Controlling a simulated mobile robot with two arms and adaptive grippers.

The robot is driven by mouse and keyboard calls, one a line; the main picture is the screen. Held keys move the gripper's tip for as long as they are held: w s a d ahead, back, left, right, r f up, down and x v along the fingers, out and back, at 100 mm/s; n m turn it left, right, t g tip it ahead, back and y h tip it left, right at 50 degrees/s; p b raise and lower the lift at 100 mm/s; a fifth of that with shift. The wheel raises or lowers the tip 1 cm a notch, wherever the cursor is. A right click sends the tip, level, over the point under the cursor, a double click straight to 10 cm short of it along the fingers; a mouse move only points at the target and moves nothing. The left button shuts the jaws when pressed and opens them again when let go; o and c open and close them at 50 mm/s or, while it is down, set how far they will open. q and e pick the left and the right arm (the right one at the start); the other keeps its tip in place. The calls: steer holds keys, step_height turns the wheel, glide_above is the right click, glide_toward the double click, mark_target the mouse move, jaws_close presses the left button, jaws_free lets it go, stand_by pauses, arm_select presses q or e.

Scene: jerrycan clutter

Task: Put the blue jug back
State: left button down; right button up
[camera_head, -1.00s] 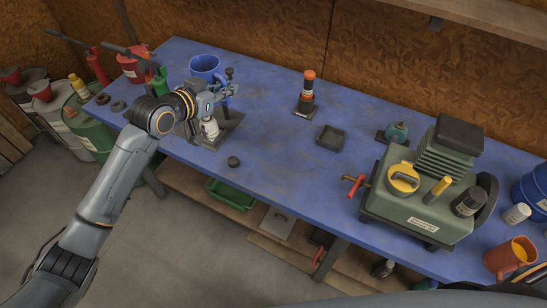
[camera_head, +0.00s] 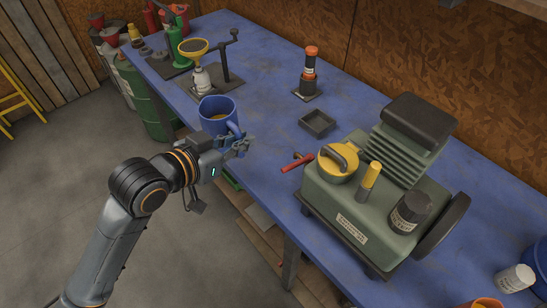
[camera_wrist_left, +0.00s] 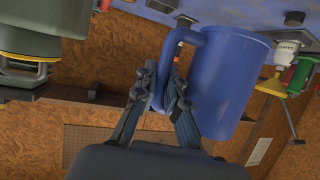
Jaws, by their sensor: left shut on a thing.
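The blue jug (camera_head: 216,110) is held by its handle in my left gripper (camera_head: 240,146), near the front edge of the blue table. My right gripper is not in view.
A white bottle (camera_head: 202,81) under a yellow funnel (camera_head: 193,46) stands behind the jug, beside a crank stand (camera_head: 227,66). A dark square tray (camera_head: 317,123) and an orange-topped bottle (camera_head: 309,68) stand farther right. A large green compressor (camera_head: 350,200) fills the right.

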arm_select(q)
steer(key=shift+w+d+f, duration=0.1)
steer(key=shift+d+f, duration=0.05)
steer(key=w+d+f, duration=0.2)
steer(key=w+f, duration=0.1)
steer(key=f, duration=0.1)
steer(key=w+d+f+p, duration=0.1)
steer(key=w+d+f, duration=0.2)
steer(key=w+f, duration=0.1)
steer(key=w+d+f, duration=0.3)
steer(key=f, duration=0.1)
steer(key=shift+w+f, duration=0.2)
steer(key=shift+f, duration=0.2)
arm_select(e)
steer(key=shift+w+a+r, duration=0.15)
steer(key=shift+a+r, duration=0.35)
steer(key=shift+r, duration=0.15)
arm_select(q)
steer(key=shift+f, duration=0.2)
steer(key=c, duration=1.4)
jaws_free()
arm_select(e)
steer(key=shift+a+f, duration=0.1)
steer(key=shift+a, duration=0.2)
